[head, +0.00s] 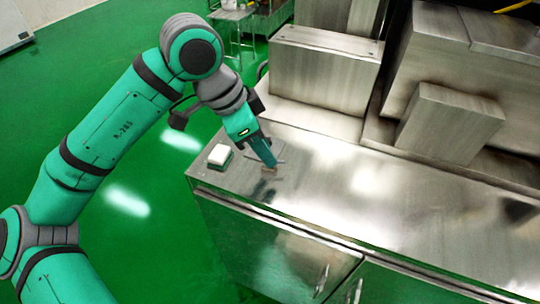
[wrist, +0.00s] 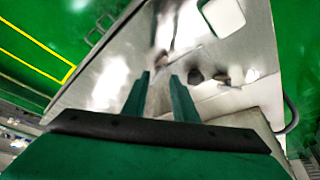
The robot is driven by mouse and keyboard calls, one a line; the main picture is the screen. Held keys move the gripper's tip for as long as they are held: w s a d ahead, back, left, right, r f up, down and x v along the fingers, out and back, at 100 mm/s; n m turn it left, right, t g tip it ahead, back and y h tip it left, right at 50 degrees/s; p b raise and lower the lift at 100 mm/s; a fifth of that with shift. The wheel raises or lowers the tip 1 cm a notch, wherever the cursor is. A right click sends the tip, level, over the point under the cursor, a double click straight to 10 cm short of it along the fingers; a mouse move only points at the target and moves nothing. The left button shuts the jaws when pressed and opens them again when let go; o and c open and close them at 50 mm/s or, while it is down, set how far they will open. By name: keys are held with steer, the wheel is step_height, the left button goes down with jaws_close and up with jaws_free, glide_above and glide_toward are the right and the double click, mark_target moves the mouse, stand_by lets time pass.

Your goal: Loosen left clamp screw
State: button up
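My gripper (head: 267,164) points down over the left end of the steel worktop (head: 345,205). In the wrist view its two green fingers (wrist: 160,76) stand apart with a gap between them, and I see nothing held. A small thin bar-like shape (head: 281,156) lies right by the fingertips in the head view; it is too small to tell whether it is the left clamp screw. I cannot make out a clamp or screw clearly in either view.
A white block on a green base (head: 219,154) sits on the worktop just left of my gripper; its white top shows in the wrist view (wrist: 223,15). Steel machine housings (head: 325,68) (head: 443,122) rise behind. The worktop's front right is mostly clear.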

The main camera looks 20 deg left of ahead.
steer(key=x, duration=0.2)
steer(key=shift+d+f, duration=0.2)
steer(key=shift+f, duration=0.7)
steer(key=shift+d, duration=0.1)
steer(key=shift+c, duration=0.2)
jaws_close()
steer(key=shift+d+n+t+y, duration=0.1)
steer(key=shift+n+t+y, duration=0.2)
steer(key=shift+n, duration=0.7)
steer(key=shift+d+n+t+y, duration=0.15)
steer(key=shift+n+y, duration=0.25)
steer(key=shift+n, duration=0.6)
steer(key=shift+a, duration=0.1)
